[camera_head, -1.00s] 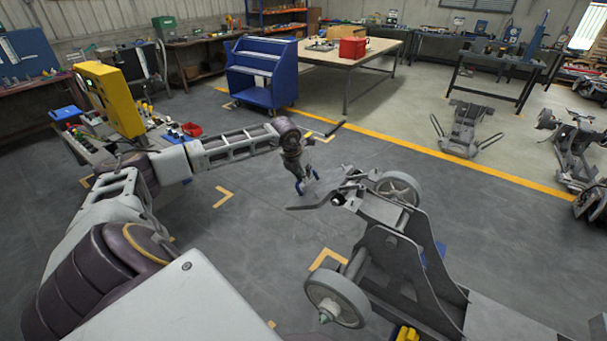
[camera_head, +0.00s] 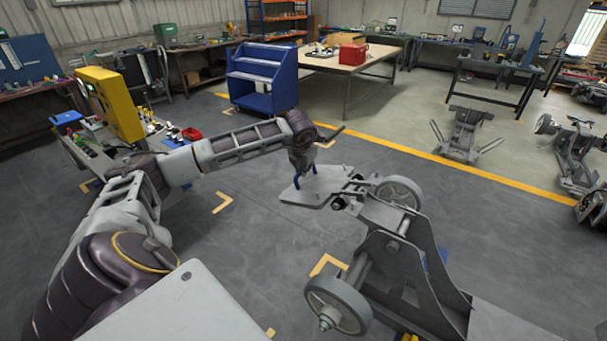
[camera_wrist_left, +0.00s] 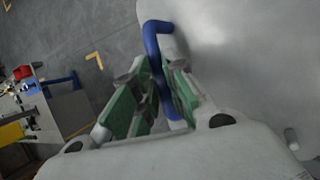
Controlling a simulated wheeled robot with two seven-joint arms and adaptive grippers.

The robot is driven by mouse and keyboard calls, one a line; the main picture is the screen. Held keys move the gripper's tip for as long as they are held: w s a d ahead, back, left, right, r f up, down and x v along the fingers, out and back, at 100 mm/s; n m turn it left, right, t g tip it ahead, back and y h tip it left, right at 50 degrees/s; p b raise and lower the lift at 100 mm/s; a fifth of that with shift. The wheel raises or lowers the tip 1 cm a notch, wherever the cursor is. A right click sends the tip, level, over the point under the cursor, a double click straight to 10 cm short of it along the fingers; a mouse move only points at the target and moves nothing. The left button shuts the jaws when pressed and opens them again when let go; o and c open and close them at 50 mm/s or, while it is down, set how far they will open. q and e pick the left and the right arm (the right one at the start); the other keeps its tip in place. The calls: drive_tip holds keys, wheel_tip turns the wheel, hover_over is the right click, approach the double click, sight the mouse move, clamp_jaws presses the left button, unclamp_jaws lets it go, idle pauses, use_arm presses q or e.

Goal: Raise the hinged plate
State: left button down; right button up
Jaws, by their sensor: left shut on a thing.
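A bent blue handle (camera_wrist_left: 152,35) stands on the plate. My left gripper (camera_wrist_left: 158,85) is shut on this handle, with its green-padded fingers on either side. In the head view my left gripper (camera_head: 301,166) is above the plate. My right gripper is out of view.
The chassis has grey wheels (camera_head: 338,305) and dark side plates. A blue cart (camera_head: 262,80) and a work table (camera_head: 345,62) stand behind. A yellow control box (camera_head: 110,103) is at left. Other chassis (camera_head: 467,133) stand at right. The floor left of the plate is clear.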

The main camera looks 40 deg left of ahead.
use_arm(q)
drive_tip(key=r, duration=0.1)
drive_tip(key=d+r, duration=0.1)
drive_tip(key=r, duration=0.1)
drive_tip(key=shift+w+r, duration=0.1)
drive_tip(key=shift+r, duration=0.2)
drive_tip(key=shift+d+r, duration=0.6)
drive_tip(key=shift+r, duration=0.3)
drive_tip(key=shift+d+f, duration=0.1)
drive_tip(key=c, duration=1.7)
unclamp_jaws()
drive_tip(key=shift+c, duration=0.2)
drive_tip(key=shift+o, duration=1.4)
drive_tip(key=shift+d, duration=0.25)
drive_tip(key=shift+r, duration=0.2)
drive_tip(key=shift+a, duration=0.25)
drive_tip(key=shift+r, duration=0.15)
